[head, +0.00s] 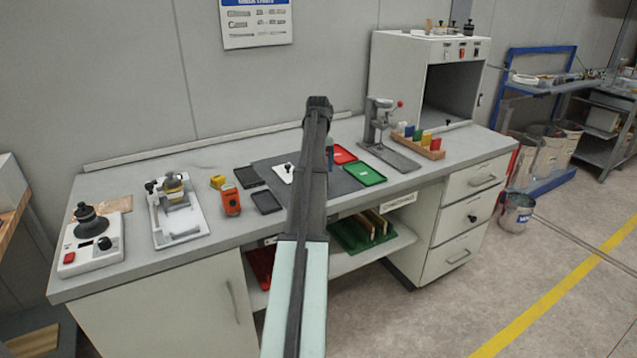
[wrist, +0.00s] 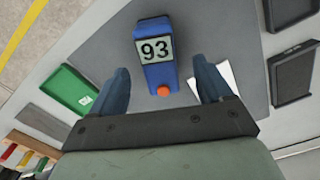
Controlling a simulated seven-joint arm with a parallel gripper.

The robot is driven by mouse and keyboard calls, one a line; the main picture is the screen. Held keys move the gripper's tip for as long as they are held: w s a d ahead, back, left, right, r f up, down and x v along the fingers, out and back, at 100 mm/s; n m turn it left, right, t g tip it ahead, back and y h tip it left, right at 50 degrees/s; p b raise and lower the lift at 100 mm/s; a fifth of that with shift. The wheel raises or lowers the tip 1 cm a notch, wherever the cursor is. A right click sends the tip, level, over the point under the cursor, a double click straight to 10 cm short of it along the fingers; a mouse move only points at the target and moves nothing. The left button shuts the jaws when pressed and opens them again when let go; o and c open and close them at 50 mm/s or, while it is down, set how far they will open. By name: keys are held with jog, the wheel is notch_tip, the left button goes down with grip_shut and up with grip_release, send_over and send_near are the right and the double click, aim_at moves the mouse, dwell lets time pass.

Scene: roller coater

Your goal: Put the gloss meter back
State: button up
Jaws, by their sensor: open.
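A blue handheld meter (wrist: 157,75) with a display reading 93 and an orange button looks like the gloss meter. It lies on the dark grey mat (wrist: 215,25) in the wrist view; in the head view my arm hides it. My gripper (wrist: 161,66) is open, with one finger on each side of the meter and clear space beside it. I cannot tell how far the fingers are above the mat. Two empty black trays, a farther one (head: 250,178) and a nearer one (head: 266,202), lie left of the mat; I cannot tell which is the meter's place.
A white card (wrist: 226,73) lies close beside one finger. Red (head: 342,154) and green (head: 364,175) trays lie at the mat's right. A grey press stand (head: 381,130) and a wooden rack of coloured pieces (head: 430,150) stand beyond. An orange device (head: 231,200) lies left.

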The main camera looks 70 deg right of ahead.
jog(key=shift+d+f, duration=0.15)
jog(key=shift+f, duration=1.15)
jog(key=shift+d+f, duration=0.15)
jog(key=shift+f, duration=1.1)
jog(key=c, duration=1.4)
